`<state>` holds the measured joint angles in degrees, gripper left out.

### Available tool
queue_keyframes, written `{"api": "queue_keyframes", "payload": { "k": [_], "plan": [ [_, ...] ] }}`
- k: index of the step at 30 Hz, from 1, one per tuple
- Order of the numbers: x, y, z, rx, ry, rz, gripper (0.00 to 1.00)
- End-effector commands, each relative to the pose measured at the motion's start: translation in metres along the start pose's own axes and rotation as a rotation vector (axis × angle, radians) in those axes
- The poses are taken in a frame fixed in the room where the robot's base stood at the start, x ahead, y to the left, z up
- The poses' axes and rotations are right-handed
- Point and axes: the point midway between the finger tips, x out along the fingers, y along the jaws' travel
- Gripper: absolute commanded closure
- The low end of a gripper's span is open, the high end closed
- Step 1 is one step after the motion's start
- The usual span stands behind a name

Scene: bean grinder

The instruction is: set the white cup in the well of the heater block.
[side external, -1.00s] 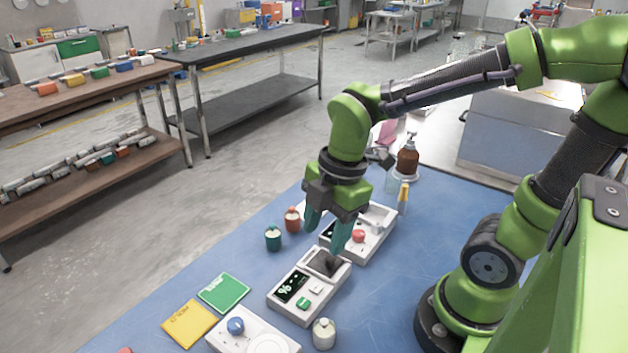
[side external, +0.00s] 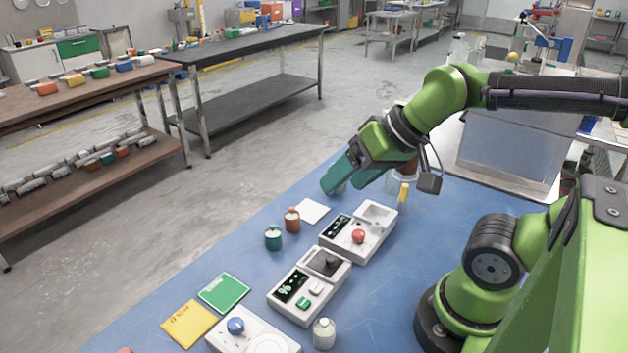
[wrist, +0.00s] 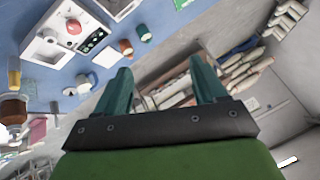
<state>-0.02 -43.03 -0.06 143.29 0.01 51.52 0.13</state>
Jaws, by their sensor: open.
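My gripper (side external: 343,184) is open and raised above the far part of the blue table. In the wrist view its two teal fingers (wrist: 160,68) are apart with nothing between them. A white block with a red knob (side external: 344,241) stands to the lower right of the gripper, apart from it. It has a dark display and a pale recess at its back right corner; I take it for the heater block. It also shows in the wrist view (wrist: 52,50). I cannot make out a separate white cup, or tell whether it sits in that recess.
A white unit with a green button (side external: 294,307) and a blue-knobbed unit (side external: 252,341) stand nearer. A green jar (side external: 273,239), a red-brown jar (side external: 292,220) and a white square pad (side external: 312,211) lie left. A pale bottle (side external: 324,334) stands in front.

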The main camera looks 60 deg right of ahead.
Motion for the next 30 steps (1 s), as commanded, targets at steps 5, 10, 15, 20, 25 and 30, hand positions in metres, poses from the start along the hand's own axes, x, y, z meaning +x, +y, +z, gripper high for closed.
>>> {"api": "queue_keyframes", "payload": {
  "k": [5, 10, 15, 20, 25, 30],
  "plan": [
    [0.003, -0.006, 0.004, -0.025, -0.021, -0.011, 0.30],
    [0.023, -0.044, 0.035, -0.190, -0.185, -0.021, 0.30],
    [0.037, -0.088, 0.094, -0.158, -0.404, 0.155, 0.30],
    [0.035, -0.101, 0.121, 0.029, -0.402, 0.367, 0.30],
    [0.029, -0.100, 0.117, 0.269, -0.317, 0.487, 0.30],
    [0.032, -0.094, 0.119, 0.372, -0.291, 0.524, 0.30]
  ]
}}
